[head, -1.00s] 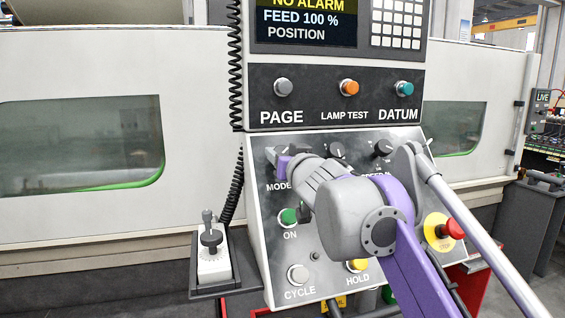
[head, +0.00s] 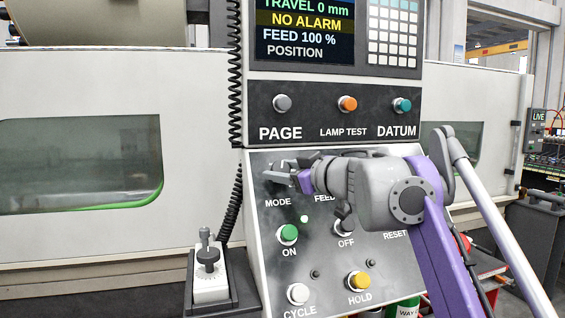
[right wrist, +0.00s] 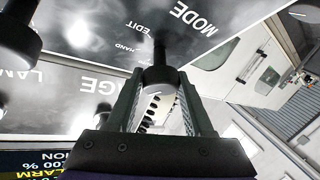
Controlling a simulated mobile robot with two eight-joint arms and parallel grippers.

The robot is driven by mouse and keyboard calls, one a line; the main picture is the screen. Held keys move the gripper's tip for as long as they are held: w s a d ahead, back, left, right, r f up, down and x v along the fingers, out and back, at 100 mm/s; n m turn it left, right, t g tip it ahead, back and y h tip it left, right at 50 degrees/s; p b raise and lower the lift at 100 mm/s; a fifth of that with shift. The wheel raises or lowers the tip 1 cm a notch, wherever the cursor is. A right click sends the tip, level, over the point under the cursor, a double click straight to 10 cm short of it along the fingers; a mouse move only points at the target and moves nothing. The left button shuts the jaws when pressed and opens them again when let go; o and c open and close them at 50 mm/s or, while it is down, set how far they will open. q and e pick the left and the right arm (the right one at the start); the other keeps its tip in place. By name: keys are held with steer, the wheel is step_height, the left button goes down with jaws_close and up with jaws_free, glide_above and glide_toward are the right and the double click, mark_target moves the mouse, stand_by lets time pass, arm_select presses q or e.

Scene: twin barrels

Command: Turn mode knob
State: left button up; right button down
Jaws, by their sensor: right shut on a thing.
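The mode knob (right wrist: 160,80) is a dark knob on the sloped control panel, under white lettering that reads MODE and EDIT in the right wrist view. My right gripper (head: 280,172) comes in from the right, above the MODE label in the head view. Its fingers stand on both sides of the knob in the right wrist view and are shut on it. The fingers mostly hide the knob in the head view. How far the knob is turned cannot be told. My left gripper is not in view.
A green ON button (head: 287,234), a white CYCLE button (head: 298,294) and a yellow HOLD button (head: 358,282) sit below. My right forearm covers part of the panel. PAGE (head: 282,103), lamp test (head: 347,104) and datum (head: 401,105) buttons are above. A small lever unit (head: 209,270) stands at left.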

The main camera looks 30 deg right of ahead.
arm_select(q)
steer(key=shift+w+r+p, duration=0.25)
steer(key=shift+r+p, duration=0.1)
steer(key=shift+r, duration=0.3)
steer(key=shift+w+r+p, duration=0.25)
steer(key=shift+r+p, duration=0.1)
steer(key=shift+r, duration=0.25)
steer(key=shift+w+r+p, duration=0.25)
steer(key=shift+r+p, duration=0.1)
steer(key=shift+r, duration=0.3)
arm_select(e)
steer(key=shift+r+n+g+y, duration=0.1)
steer(key=shift+n+g+y, duration=0.3)
steer(key=shift+n, duration=0.55)
steer(key=shift+r+n+g+y, duration=0.1)
steer(key=shift+n+g+y, duration=0.1)
steer(key=shift+n+y, duration=0.6)
steer(key=c, duration=0.7)
jaws_free()
steer(key=o, duration=0.4)
steer(key=shift+a+f+n, duration=0.1)
steer(key=shift+a+n, duration=0.05)
steer(key=shift+n, duration=0.1)
